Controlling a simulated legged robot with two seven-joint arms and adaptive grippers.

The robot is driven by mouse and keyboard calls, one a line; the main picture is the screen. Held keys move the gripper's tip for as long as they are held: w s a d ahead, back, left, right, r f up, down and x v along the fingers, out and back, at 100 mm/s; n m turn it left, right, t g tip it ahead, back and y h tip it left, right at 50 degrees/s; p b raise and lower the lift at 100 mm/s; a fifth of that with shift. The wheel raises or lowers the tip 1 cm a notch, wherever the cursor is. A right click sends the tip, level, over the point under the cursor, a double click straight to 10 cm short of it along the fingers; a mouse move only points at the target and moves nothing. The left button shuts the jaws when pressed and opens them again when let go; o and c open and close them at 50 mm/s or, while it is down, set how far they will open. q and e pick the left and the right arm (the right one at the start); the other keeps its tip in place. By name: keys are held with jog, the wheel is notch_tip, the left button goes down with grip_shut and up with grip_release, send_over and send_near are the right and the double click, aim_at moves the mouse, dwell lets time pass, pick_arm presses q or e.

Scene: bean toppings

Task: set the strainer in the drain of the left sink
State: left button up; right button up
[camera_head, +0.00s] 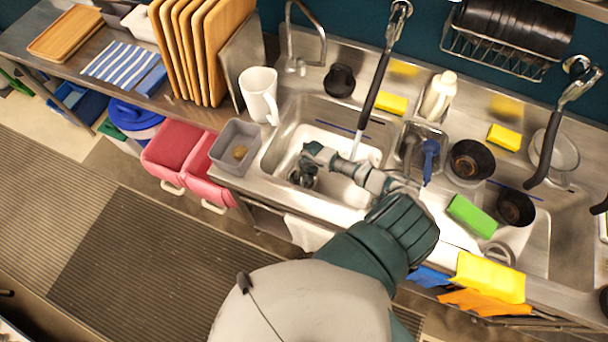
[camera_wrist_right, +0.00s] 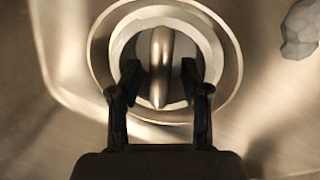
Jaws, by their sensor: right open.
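The left sink (camera_head: 275,152) is a steel basin left of centre in the head view. My right gripper (camera_head: 303,178) reaches down into its left part. In the right wrist view, the right gripper (camera_wrist_right: 160,76) is open, with one finger on each side of the strainer's upright handle (camera_wrist_right: 160,62). The pale strainer (camera_wrist_right: 205,42) appears inside the round metal drain ring (camera_wrist_right: 233,62). I cannot tell whether it is fully seated, as the fingers cover its near part. In the head view, the gripper hides the strainer and drain. My left gripper is out of view.
A grey lump (camera_wrist_right: 300,30) lies beside the drain. A black-handled spray faucet (camera_head: 374,90) hangs over the left sink. A grey bin (camera_head: 237,146) and white pitcher (camera_head: 259,94) stand at its left. Black bowls (camera_head: 472,158) and a green sponge (camera_head: 471,215) are to the right.

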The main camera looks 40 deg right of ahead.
notch_tip(320, 180, up, 11)
jog(key=s+d, duration=0.1)
jog(key=d, duration=0.1)
jog(key=shift+a, duration=0.1)
dwell(0.5)
